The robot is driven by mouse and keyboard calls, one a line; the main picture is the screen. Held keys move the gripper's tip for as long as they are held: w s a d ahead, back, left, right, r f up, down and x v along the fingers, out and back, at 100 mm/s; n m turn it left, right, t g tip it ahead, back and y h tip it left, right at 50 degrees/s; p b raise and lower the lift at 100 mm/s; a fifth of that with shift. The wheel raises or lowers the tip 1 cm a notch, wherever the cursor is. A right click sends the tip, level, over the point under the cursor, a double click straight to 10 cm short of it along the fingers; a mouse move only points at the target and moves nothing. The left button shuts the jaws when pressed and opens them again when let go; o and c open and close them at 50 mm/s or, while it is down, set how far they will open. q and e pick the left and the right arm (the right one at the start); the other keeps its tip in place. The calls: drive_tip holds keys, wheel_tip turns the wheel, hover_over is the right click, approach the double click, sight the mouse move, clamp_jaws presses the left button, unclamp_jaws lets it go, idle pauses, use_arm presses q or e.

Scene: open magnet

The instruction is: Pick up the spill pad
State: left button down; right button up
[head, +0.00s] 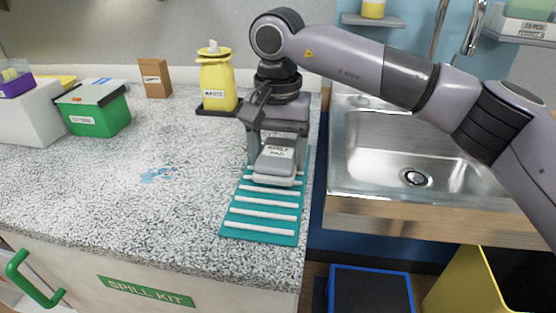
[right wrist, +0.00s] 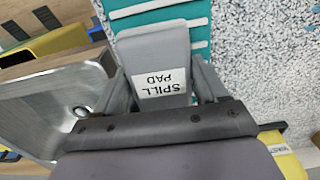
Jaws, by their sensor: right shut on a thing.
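The spill pad (head: 276,160) is a grey block with a white label, at the far end of the teal ribbed rack (head: 258,220) on the counter. My right gripper (head: 274,166) reaches down over it from above, with a finger on either side. In the right wrist view the pad (right wrist: 158,52) lies between the fingers of my right gripper (right wrist: 163,82), its label reading "SPILL PAD". The gripper is shut on the pad. I cannot tell whether the pad still touches the rack. My left gripper is not in view.
A yellow bottle (head: 217,82) stands on a dark tray just left of my right gripper. A steel sink (head: 400,165) lies to the right. A blue spill (head: 157,175), a green box (head: 95,112) and a brown carton (head: 154,78) are on the counter. The front middle of the counter is clear.

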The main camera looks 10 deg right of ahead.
sight(278, 152)
wheel_tip(278, 152, up, 18)
drive_tip(key=p, duration=0.2)
drive_tip(key=shift+p, duration=0.35)
drive_tip(key=shift+f, duration=0.15)
